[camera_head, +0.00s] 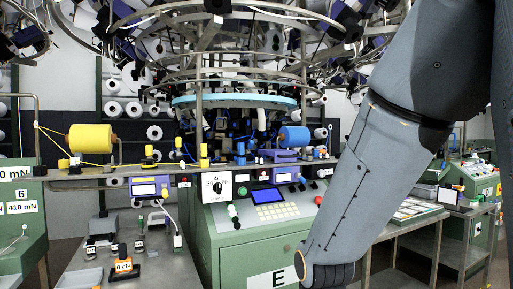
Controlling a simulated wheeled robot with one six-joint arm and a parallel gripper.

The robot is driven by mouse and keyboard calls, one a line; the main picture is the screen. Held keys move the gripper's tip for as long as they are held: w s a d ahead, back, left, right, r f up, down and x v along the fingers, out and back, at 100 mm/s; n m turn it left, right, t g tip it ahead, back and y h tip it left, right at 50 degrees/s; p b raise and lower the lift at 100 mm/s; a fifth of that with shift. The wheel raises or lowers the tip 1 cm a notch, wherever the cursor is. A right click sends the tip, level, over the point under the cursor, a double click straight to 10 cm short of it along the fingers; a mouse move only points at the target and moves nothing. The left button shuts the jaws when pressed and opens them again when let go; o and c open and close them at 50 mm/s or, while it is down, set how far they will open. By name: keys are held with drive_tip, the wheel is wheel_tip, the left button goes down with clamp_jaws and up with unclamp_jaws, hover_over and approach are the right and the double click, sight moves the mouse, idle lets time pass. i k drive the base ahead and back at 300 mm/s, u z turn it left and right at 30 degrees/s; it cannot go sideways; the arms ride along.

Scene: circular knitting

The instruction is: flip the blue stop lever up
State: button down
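Several small blue parts show along the shelf rail of the knitting machine. A third blue part (308,149) is at the right, below a blue yarn spool (293,137). They are too small to tell which is the stop lever or how it is tilted. My grey arm comes down from the top right in front of the machine to the bottom edge. My gripper is not visible in this view.
A green control cabinet (235,258) with a keypad, dial and buttons stands below the rail. A yellow spool (90,138) sits at the left end of the rail. A steel table (165,268) with small devices is at lower left; another bench (408,226) is at right.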

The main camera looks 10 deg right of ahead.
sight(250, 145)
drive_tip(key=u, duration=0.65)
drive_tip(key=i, duration=0.8)
drive_tip(key=z, duration=0.55)
